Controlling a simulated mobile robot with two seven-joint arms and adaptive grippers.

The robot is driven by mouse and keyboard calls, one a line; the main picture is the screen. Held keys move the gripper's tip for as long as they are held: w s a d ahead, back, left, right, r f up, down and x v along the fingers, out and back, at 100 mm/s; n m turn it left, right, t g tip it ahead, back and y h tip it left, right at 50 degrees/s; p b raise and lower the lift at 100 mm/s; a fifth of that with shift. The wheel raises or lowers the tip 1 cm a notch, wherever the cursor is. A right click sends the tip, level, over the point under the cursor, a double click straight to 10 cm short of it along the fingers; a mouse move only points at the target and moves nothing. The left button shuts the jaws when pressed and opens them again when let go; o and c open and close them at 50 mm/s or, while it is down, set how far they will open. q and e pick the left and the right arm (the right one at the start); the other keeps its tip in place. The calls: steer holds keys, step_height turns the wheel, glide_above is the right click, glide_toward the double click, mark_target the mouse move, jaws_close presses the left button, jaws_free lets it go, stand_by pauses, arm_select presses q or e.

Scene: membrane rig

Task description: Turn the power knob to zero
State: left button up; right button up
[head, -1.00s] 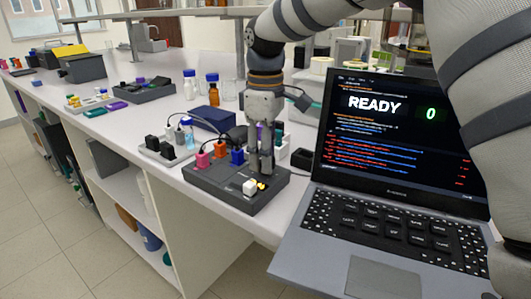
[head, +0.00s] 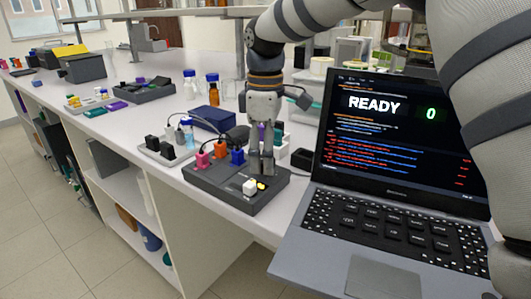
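The dark grey control box (head: 226,190) sits near the bench's front edge. On its top are a white block-shaped knob (head: 249,187), a small yellow mark (head: 262,184), and orange, pink and blue plugs with dark cables along the back. I cannot tell which part is the power knob. My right gripper (head: 262,172) points down over the right back part of the box, its fingertips close to the top, behind the white knob. Whether the fingers hold anything is not clear. My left gripper is not in view. The laptop (head: 385,175) shows "READY" and a green "0".
A pale multi-socket block with black plugs (head: 166,149), a dark blue box (head: 213,117) and bottles (head: 190,84) stand behind and left of the control box. The open laptop borders it on the right. The bench continues far left with trays and boxes.

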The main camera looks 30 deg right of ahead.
step_height(320, 180, up, 12)
stand_by(0.6)
